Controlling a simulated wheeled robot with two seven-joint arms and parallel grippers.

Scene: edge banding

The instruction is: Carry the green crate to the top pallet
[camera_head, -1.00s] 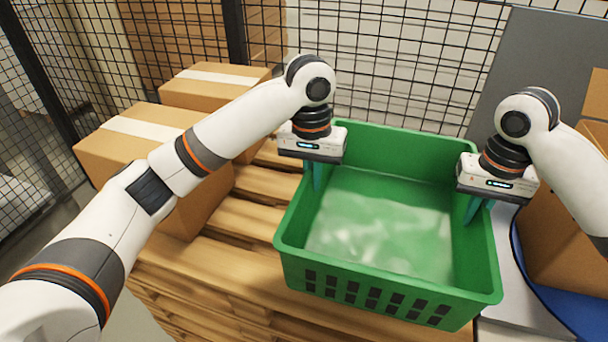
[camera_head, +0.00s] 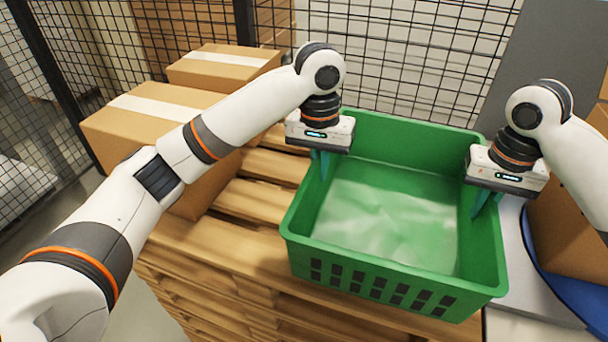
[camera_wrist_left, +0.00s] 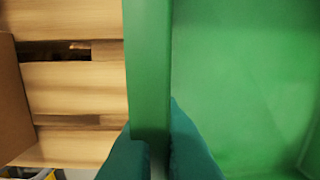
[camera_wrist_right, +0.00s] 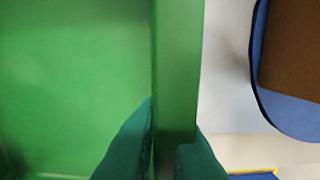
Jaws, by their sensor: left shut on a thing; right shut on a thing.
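The green crate (camera_head: 395,285) is upright and looks empty, with a pale sheen on its floor. It is over the right part of the wooden pallet stack (camera_head: 255,200); I cannot tell whether it touches the slats. My left gripper (camera_head: 320,172) is shut on the crate's left wall, and the rim (camera_wrist_left: 148,70) runs between its teal fingers in the left wrist view. My right gripper (camera_head: 482,205) is shut on the right wall, whose rim also shows between the fingers in the right wrist view (camera_wrist_right: 178,70). The fingertips inside the crate partly show.
Two taped cardboard boxes (camera_head: 150,125) (camera_head: 222,68) stand on the pallet's left part. At right are a pale surface (camera_head: 515,270), a blue round-edged piece (camera_head: 560,290) and a brown box (camera_head: 565,230). A black mesh fence (camera_head: 410,60) stands behind.

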